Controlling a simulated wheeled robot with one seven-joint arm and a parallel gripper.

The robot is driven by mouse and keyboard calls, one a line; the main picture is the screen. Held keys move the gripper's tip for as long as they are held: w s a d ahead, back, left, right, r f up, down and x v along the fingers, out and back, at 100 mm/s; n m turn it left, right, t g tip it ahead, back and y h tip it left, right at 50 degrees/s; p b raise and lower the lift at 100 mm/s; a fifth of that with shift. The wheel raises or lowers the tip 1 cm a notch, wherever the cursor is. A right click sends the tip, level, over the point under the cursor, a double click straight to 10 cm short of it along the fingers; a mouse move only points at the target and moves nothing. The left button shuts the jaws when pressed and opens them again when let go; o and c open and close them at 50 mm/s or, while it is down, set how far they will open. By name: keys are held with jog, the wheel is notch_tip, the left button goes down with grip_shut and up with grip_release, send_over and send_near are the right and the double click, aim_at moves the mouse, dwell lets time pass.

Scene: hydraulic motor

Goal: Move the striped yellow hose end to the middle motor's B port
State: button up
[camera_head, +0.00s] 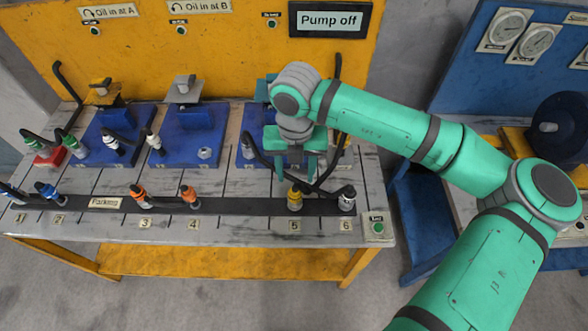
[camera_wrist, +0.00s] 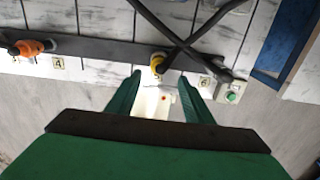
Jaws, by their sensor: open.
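The yellow hose end (camera_head: 294,198) stands in parking spot 5 on the dark strip, its black hose rising behind it. Its stripes are too small to make out. It also shows in the wrist view (camera_wrist: 158,64), just beyond my fingertips. My gripper (camera_head: 291,177) is open and empty, pointing down above and behind spot 5 in the head view. The middle motor (camera_head: 184,88) stands on a blue plate (camera_head: 182,128). A white-ended hose is at the plate's left port (camera_head: 156,143). The right port (camera_head: 205,153) is a bare fitting. The port letters are unreadable.
A white hose end (camera_head: 347,198) stands at spot 6, its hose crossing near the yellow one's. Orange hose ends (camera_head: 190,197) stand at spots 3 and 4. The right motor's plate (camera_head: 246,154) is partly behind my gripper. The panel reads "Pump off" (camera_head: 329,20).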

aim_at(293, 189)
notch_tip(293, 189, down, 6)
jog(key=shift+w+f, duration=0.1)
jog(key=shift+f, duration=0.75)
jog(key=shift+a+f, duration=0.15)
jog(key=shift+f, duration=0.1)
jog(key=shift+d, duration=0.2)
jog(key=shift+a, duration=0.25)
jog(key=shift+c, duration=0.4)
grip_shut()
